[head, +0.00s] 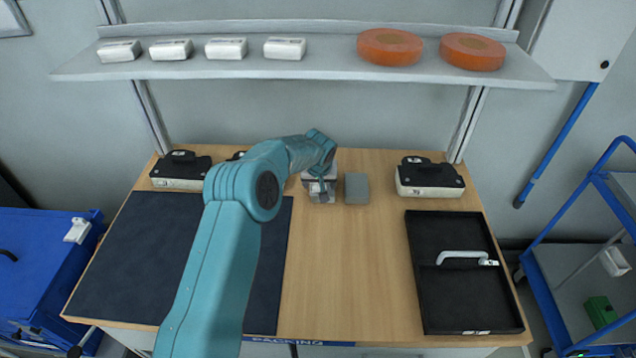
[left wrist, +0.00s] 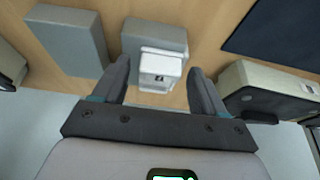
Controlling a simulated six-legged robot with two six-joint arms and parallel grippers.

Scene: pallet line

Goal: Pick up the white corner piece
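The white corner piece (left wrist: 160,72) shows in the left wrist view as a small white block with a dark mark, at the near side of a grey block (left wrist: 152,36). I cannot tell whether it rests on that block or against it. My left gripper (left wrist: 159,66) is open, with one finger on each side of the white piece and visible gaps between. In the head view the left gripper (head: 320,188) is at the back middle of the table and largely hides the piece. My right gripper is not in view.
A second grey block (head: 356,188) stands close to the right of the gripper. Black-and-white devices (head: 430,178) stand along the table's back. A dark mat (head: 130,250) lies left, a black tray (head: 425,290) with a handle right. A shelf (head: 330,68) hangs above; the table's middle front is clear.

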